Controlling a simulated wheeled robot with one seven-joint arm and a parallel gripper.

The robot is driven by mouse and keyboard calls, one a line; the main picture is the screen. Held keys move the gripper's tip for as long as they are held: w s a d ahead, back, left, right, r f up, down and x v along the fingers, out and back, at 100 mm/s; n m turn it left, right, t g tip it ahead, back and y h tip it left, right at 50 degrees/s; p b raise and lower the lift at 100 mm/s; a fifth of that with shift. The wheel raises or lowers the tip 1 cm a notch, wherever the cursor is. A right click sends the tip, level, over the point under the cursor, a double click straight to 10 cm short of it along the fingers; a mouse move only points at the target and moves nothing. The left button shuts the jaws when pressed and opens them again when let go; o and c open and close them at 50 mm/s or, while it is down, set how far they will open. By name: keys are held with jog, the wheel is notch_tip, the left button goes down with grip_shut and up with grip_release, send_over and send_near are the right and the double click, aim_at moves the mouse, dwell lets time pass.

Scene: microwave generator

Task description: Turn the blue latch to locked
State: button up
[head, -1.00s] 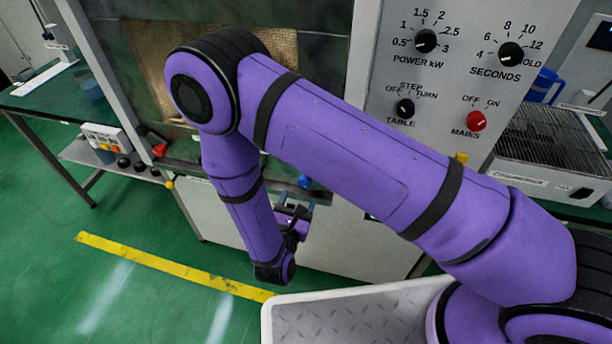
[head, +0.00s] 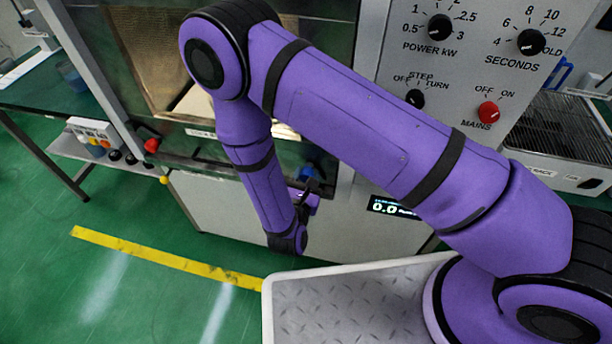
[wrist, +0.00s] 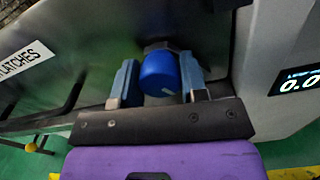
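The blue latch (wrist: 160,73) is a round knob with a small pale mark on its lower right. It sits on the front of the microwave generator, below the door window, and shows partly in the head view (head: 306,172). My gripper (wrist: 160,75) is open, with one blue-grey finger on each side of the knob. The gaps look very narrow, and I cannot tell whether either finger touches. In the head view my gripper (head: 308,188) is right at the knob, partly hidden by my arm.
A red latch (head: 152,145) sits at the left of the door. A yellow knob (head: 164,180) is below it. A lit display (head: 395,207) reading 0.0 is right of the latch. The control panel with the red mains knob (head: 488,112) is upper right. Green floor lies lower left.

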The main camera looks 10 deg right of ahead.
jog(key=shift+c, duration=0.8)
jog(key=shift+n, duration=0.3)
jog(key=n, duration=0.3)
jog(key=shift+n, duration=0.3)
jog(key=n, duration=0.4)
jog(key=shift+n, duration=0.3)
jog(key=n, duration=0.4)
jog(key=shift+s, duration=0.1)
jog(key=n, duration=0.5)
jog(key=o, duration=0.9)
